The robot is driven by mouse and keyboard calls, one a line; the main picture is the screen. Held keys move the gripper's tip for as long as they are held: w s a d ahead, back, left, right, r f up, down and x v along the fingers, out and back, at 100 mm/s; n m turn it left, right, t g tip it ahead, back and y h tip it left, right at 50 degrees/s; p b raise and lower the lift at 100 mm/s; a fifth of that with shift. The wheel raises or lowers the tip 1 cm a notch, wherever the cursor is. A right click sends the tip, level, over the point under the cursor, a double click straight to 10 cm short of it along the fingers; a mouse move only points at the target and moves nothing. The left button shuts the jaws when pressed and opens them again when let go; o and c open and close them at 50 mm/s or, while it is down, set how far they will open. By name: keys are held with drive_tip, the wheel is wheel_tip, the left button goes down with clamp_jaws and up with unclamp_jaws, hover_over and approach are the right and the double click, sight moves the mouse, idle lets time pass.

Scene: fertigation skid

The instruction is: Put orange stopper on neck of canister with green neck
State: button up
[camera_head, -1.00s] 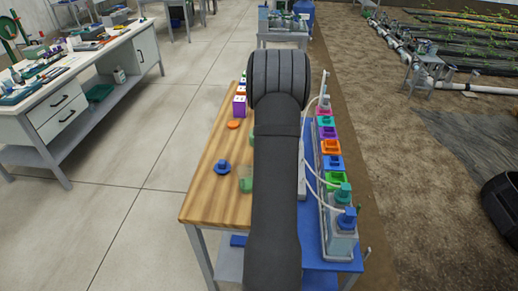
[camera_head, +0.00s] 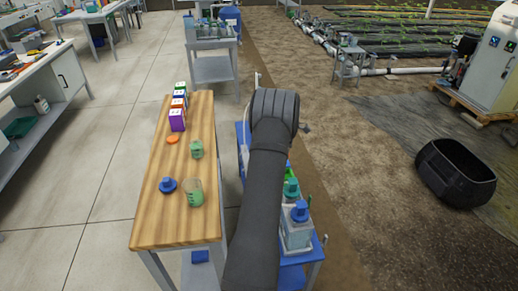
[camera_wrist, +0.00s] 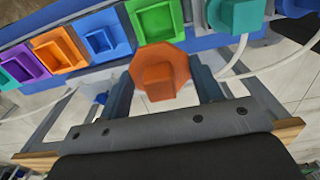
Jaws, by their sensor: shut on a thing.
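The orange stopper (camera_wrist: 160,72) is between the two fingers of my gripper (camera_wrist: 162,82) in the wrist view, and the gripper is shut on it. The stopper's height above that neck is hard to tell. In the head view my arm hides the gripper, the stopper and most of the canister row; a bit of green (camera_head: 290,172) shows beside the arm.
Open blue (camera_wrist: 100,40), orange (camera_wrist: 60,52) and purple (camera_wrist: 24,67) necks line up to the left. A teal stopper (camera_wrist: 237,14) stands on the right, with thin white tubes nearby. The wooden bench (camera_head: 150,225) holds a beaker (camera_head: 195,192) and a blue knobbed piece (camera_head: 167,185).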

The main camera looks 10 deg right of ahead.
drive_tip(key=shift+d+f, duration=0.25)
drive_tip(key=shift+d, duration=0.3)
drive_tip(key=shift+d+f, duration=0.25)
drive_tip(key=shift+d, duration=0.25)
drive_tip(key=shift+f, duration=0.15)
wheel_tip(320, 180, down, 9)
drive_tip(key=shift+f, duration=0.2)
drive_tip(key=o, duration=1)
drive_tip(key=shift+r, duration=0.15)
wheel_tip(320, 180, up, 17)
drive_tip(key=shift+r, duration=0.1)
